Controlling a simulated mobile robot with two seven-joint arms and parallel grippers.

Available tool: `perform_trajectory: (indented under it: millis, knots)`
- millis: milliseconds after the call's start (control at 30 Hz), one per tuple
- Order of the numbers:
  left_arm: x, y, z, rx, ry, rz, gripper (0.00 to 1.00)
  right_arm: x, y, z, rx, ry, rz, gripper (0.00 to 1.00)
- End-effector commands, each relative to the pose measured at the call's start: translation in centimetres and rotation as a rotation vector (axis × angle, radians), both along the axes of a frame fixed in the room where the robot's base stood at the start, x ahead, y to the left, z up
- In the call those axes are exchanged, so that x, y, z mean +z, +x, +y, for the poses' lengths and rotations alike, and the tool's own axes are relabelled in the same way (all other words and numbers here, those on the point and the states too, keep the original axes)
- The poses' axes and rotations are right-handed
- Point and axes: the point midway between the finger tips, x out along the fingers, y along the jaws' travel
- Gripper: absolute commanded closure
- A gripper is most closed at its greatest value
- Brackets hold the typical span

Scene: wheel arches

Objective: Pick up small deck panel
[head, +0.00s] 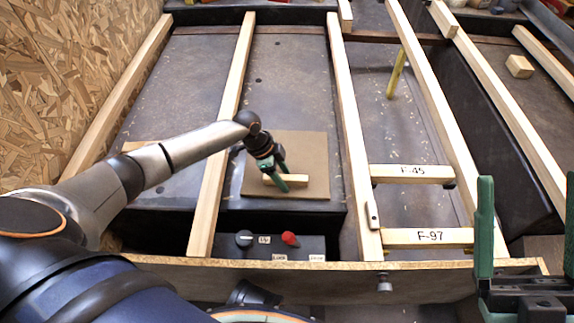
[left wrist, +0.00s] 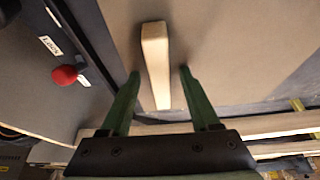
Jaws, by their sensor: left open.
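The small deck panel (head: 308,150) is a flat brown square lying between two long wooden battens, right of centre-left in the head view. A short pale wooden grip bar (head: 298,180) stands on it near its front edge. My left gripper (head: 283,181) is open at the bar. In the left wrist view the panel (left wrist: 235,50) fills much of the picture, and the bar (left wrist: 156,55) runs between the two spread green fingers, with gaps visible on both sides. My right gripper (head: 527,225) is open and empty at the right edge of the head view.
Crosspieces marked F-45 (head: 411,180) and F-97 (head: 402,238) lie to the right. A chipboard wall (head: 60,90) closes the left side.

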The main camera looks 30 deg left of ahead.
Motion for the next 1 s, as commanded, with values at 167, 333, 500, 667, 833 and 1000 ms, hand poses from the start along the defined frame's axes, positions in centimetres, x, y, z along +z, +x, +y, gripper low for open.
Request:
perform_trajectory:
  millis: [167, 333, 500, 667, 833, 1000]
  knots:
    - [0.10, 0.01, 0.00, 0.000, 0.000, 0.000, 0.42, 0.06, 0.00, 0.02, 0.000, 0.000, 0.001, 0.15]
    - [0.09, 0.00, 0.01, 0.000, 0.000, 0.000, 0.61, 0.07, 0.01, 0.02, 0.000, 0.002, 0.002, 0.15]
    - [0.09, -0.01, 0.01, 0.000, 0.000, 0.000, 0.80, 0.08, 0.02, 0.00, 0.000, 0.005, 0.003, 0.15]
    - [0.09, -0.02, 0.01, 0.000, 0.000, 0.000, 0.98, 0.09, 0.01, 0.00, -0.001, 0.006, 0.003, 0.15]
    - [0.08, -0.03, 0.01, 0.000, 0.000, 0.000, 1.00, 0.09, 0.01, 0.00, -0.001, 0.006, 0.003, 0.15]
    - [0.07, -0.03, 0.02, 0.000, 0.000, 0.000, 1.00, 0.09, 0.01, 0.00, -0.001, 0.006, 0.003, 0.15]
